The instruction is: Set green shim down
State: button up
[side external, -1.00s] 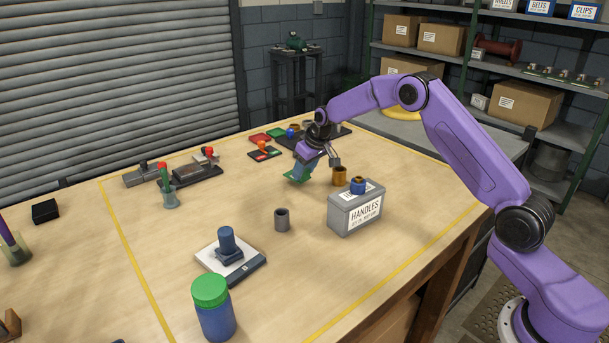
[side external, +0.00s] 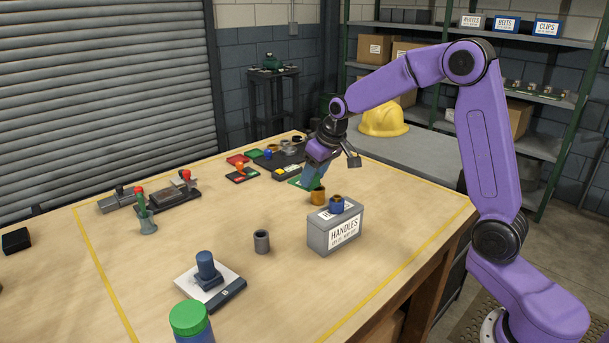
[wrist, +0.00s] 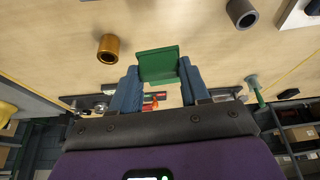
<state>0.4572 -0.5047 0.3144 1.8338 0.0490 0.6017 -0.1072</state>
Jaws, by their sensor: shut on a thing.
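The green shim (wrist: 158,64) is a flat green plate with a raised edge, held between the blue fingers of my gripper (wrist: 158,84) in the wrist view. In the side view my gripper (side external: 312,178) points down behind the bronze cup, and part of the shim (side external: 298,183) shows low by the fingertips. My gripper is shut on the shim. I cannot tell whether the shim touches the table (side external: 390,205) or hangs just above it.
A grey cylinder (side external: 261,241) stands to the left. A dark tray (side external: 284,163) with small parts lies behind. The table right of my gripper is clear.

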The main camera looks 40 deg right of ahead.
jog(key=shift+s+a+r, duration=0.1)
jog(key=shift+s+a, duration=0.1)
jog(key=shift+s, duration=0.05)
jog(key=s+a+m, duration=0.1)
jog(key=s+a, duration=0.1)
jog(key=a, duration=1)
jog(key=shift+h, duration=0.3)
jog(key=w+a+f, duration=0.1)
jog(key=w+f, duration=0.2)
jog(key=w, duration=0.1)
jog(key=w+a+f, duration=0.1)
jog(key=w+f, duration=0.2)
jog(key=w, duration=0.2)
jog(key=w+a+f, duration=0.1)
jog(key=w+f, duration=0.2)
jog(key=w, duration=0.1)
jog(key=shift+w, duration=0.15)
jog(key=shift+w+f, duration=0.15)
jog(key=shift+f, duration=0.75)
jog(key=shift+w+f, duration=0.1)
jog(key=shift+f, duration=0.8)
jog(key=shift+f, duration=0.2)
jog(key=o, duration=1)
jog(key=shift+o, duration=0.2)
jog(key=shift+r, duration=0.1)
